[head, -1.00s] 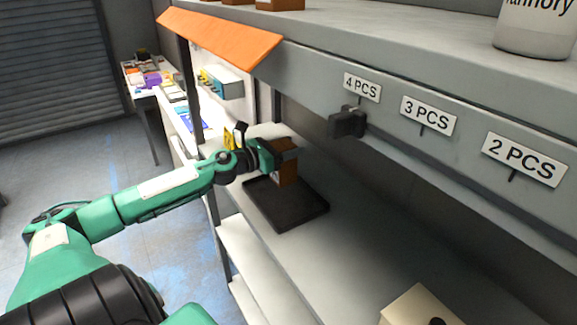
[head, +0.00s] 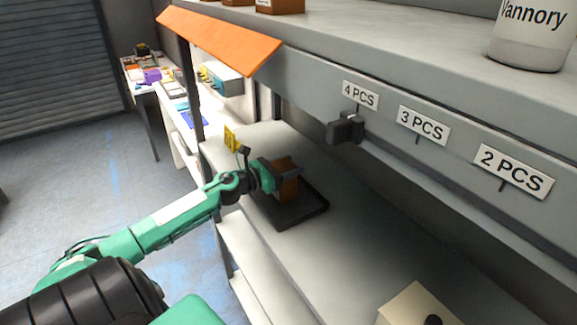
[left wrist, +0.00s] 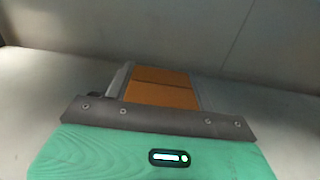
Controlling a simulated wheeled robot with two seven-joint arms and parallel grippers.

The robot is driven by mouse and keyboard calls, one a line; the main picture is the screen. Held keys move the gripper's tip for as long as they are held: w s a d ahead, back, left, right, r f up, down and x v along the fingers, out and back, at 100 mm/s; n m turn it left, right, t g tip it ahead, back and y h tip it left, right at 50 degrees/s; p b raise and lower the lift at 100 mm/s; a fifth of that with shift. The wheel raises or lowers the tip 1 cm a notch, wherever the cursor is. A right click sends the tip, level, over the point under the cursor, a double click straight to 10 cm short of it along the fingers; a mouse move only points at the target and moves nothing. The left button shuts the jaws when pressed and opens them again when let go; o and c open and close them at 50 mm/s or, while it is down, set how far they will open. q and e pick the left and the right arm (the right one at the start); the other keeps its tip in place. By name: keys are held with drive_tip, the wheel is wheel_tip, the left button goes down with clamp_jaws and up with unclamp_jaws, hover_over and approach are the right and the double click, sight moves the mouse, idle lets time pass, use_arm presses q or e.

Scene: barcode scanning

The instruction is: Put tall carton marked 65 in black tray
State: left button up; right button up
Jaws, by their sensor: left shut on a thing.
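The brown carton (head: 287,187) is held by my left gripper (head: 282,168) over the black tray (head: 300,215) in the head view. The gripper is shut on the carton's upper part. The carton's lower end is at or just above the tray floor; I cannot tell whether it touches. In the left wrist view the orange-brown top of the carton (left wrist: 160,88) shows beyond the gripper's grey edge. The marking 65 cannot be read. My right gripper is not in view.
The grey shelf (head: 350,245) is clear to the right of the tray. A black scanner-like device (head: 345,130) is fixed under the upper ledge beside the 4 PCS label. A pale box (head: 415,305) stands at the front right. A yellow sign (head: 230,138) stands behind the arm.

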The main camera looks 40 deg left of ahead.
use_arm(q)
drive_tip(key=o, duration=1.2)
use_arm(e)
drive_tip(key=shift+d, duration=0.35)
use_arm(q)
drive_tip(key=shift+s+a+f+b, duration=0.2)
drive_tip(key=shift+s+b, duration=0.15)
drive_tip(key=shift+s, duration=0.2)
drive_tip(key=b+v, duration=0.3)
drive_tip(key=v, duration=0.6)
drive_tip(key=shift+s+r, duration=0.15)
drive_tip(key=shift+s, duration=0.15)
drive_tip(key=shift+s+a+r+b, duration=0.1)
drive_tip(key=shift+s+a+b, duration=0.2)
drive_tip(key=shift+s, duration=0.35)
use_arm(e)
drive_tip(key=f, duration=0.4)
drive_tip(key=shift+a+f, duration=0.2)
use_arm(q)
drive_tip(key=shift+d, duration=0.1)
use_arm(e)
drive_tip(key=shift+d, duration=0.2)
